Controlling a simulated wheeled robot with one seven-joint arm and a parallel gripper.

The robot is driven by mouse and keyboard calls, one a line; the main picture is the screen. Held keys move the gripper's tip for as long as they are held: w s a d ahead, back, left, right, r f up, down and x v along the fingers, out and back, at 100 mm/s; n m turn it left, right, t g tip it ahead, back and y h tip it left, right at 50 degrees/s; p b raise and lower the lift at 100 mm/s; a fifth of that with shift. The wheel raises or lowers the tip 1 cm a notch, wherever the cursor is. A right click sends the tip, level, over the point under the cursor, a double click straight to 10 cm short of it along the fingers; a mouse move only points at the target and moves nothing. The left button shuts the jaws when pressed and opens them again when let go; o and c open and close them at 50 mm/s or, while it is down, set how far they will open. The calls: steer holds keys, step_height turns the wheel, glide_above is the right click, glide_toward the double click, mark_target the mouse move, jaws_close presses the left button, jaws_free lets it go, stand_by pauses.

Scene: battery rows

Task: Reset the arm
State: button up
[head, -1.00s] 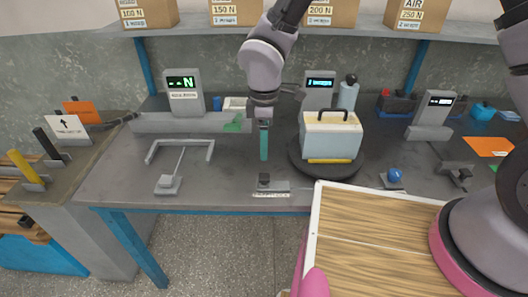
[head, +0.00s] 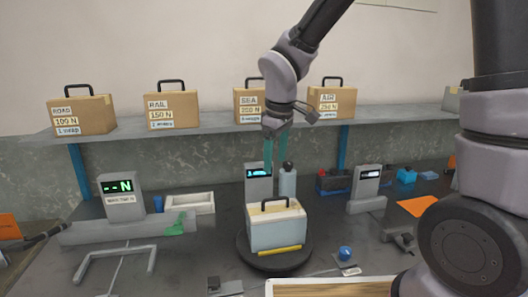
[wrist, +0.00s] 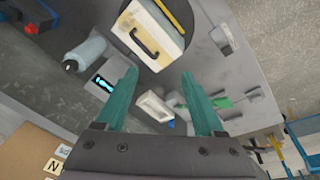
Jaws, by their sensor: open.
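My gripper (head: 275,152) is raised above the workbench in the head view, in front of the shelf edge and above a blue-lit display. Its two teal fingers are apart and nothing is between them. The wrist view shows the same open fingers (wrist: 163,100) with the bench below. A white and pale blue battery case (head: 277,227) with a dark handle stands on a round dark turntable (head: 247,250), below my gripper and apart from it. A yellow strip (head: 280,251) lies at its base. The case also shows in the wrist view (wrist: 150,38).
Several cardboard boxes with handles, among them the ROAD box (head: 83,116) and AIR box (head: 331,103), stand on the shelf (head: 215,136) close behind my gripper. A grey bottle (head: 288,182) and displays stand on the bench. A white tray (head: 190,203) lies at left.

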steer(key=s+d+r+m+t, duration=0.1)
steer(key=s+d+r+m, duration=0.2)
steer(key=d+r+m, duration=0.2)
steer(key=s+d+r+m+t+y, duration=0.1)
steer(key=d+r+m, duration=0.4)
steer(key=d, duration=0.5)
steer(key=s+d+r+m+t, duration=0.2)
steer(key=s+d+r+m, duration=0.3)
steer(key=d+r, duration=0.2)
steer(key=shift+s+d+t, duration=0.15)
steer(key=shift+s+t, duration=0.15)
steer(key=shift+t, duration=0.1)
